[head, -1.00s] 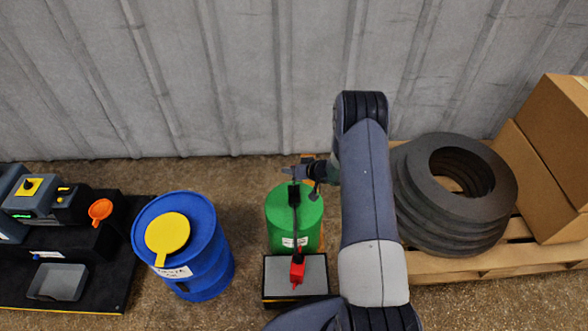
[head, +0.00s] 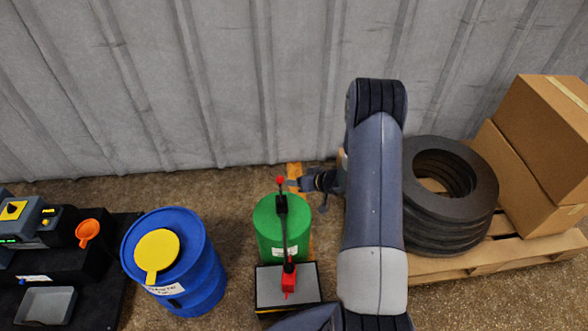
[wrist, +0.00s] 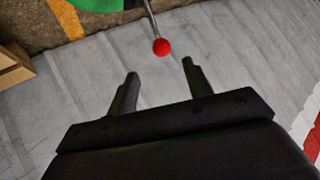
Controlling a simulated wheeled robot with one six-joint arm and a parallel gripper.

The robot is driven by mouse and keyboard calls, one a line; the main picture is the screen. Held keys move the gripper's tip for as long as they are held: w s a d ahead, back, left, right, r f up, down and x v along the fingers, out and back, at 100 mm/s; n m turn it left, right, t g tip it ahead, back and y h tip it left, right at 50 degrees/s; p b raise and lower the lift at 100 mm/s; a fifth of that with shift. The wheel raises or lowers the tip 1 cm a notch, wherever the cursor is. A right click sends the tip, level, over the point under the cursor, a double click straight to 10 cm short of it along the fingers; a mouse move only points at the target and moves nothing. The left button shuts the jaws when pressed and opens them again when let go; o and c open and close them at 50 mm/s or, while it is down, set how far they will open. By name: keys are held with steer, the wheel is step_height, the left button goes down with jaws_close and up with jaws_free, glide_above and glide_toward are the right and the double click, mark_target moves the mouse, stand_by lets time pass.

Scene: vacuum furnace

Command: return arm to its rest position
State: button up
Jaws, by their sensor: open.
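My arm rises on the right of the head view's middle and bends over at the top. My gripper (head: 298,184) points left, beside and just above the green drum (head: 283,228). In the wrist view my gripper (wrist: 160,85) has its two fingers spread with nothing between them. A red ball tip (wrist: 161,47) on a thin rod is beyond the fingers there, apart from them. In the head view this red tip (head: 280,180) tops a dark lever (head: 284,235) by the green drum.
A blue drum (head: 205,270) with a yellow lid (head: 157,252) stands left. Black rings (head: 450,190) and cardboard boxes (head: 550,135) sit on a pallet right. A corrugated wall (head: 250,80) closes the back.

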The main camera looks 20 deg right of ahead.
mark_target(280, 183)
steer(key=b+x, duration=0.2)
steer(key=x, duration=0.9)
steer(key=shift+a, duration=0.1)
steer(key=shift+s+r, duration=0.15)
steer(key=shift+s, duration=0.05)
steer(key=p+v, duration=0.2)
steer(key=v, duration=0.8)
steer(key=b+x, duration=0.2)
steer(key=x, duration=0.8)
steer(key=shift+w+a+f, duration=0.1)
steer(key=shift+w+f, duration=0.1)
steer(key=shift+f, duration=0.05)
steer(key=shift+s+r, duration=0.3)
steer(key=shift+s, duration=0.2)
steer(key=shift+s+a+r+b, duration=0.1)
steer(key=shift+s+r+b, duration=0.2)
steer(key=shift+s+b, duration=0.5)
steer(key=shift+w, duration=0.1)
